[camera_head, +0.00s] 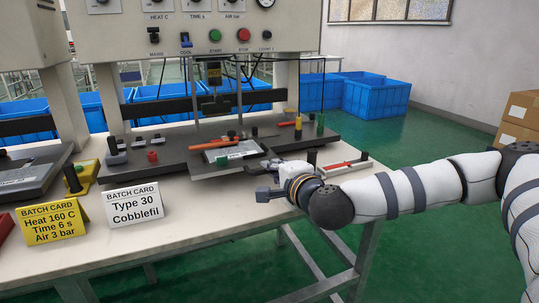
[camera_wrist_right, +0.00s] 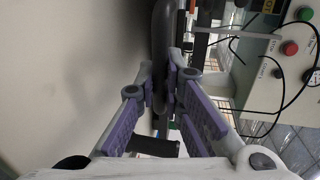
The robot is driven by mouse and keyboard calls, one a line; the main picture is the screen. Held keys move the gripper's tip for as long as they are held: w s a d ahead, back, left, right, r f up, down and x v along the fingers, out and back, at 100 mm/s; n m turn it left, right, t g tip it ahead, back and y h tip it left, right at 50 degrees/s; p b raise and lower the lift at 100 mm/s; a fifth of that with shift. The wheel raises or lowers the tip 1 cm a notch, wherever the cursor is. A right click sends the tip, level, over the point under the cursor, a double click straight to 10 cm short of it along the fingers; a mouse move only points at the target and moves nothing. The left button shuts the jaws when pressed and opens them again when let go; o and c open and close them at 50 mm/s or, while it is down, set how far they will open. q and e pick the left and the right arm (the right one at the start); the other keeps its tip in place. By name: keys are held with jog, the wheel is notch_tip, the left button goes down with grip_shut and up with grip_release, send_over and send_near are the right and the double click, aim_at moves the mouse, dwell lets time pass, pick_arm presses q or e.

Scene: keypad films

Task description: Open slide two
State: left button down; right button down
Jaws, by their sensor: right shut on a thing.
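Slide two appears to be the dark tray (camera_head: 205,172) of the press, with a grey plate (camera_head: 235,153) on it. The tray sits at the front of the dark press base. My right gripper (camera_head: 268,178) is at the tray's front right side, above the table. In the right wrist view, my right gripper (camera_wrist_right: 162,85) is shut on a dark bar (camera_wrist_right: 161,40), which looks like the slide's handle. The head view hides this grip behind the gripper itself. My left gripper is not in view.
An orange-handled tool (camera_head: 213,145) lies by the plate. A white batch card (camera_head: 134,207) and a yellow one (camera_head: 52,222) stand at the front left of the table (camera_head: 200,218). A red-handled tool (camera_head: 341,166) lies right of my gripper. A control panel (camera_head: 190,20) hangs above.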

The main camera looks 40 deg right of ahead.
jog(key=shift+s, duration=0.2)
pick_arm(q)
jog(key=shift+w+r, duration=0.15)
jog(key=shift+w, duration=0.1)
pick_arm(e)
jog(key=c, duration=1.7)
grip_release()
jog(key=v, duration=0.7)
jog(key=shift+s+r, duration=0.1)
jog(key=shift+s, duration=0.15)
jog(key=shift+a, duration=0.1)
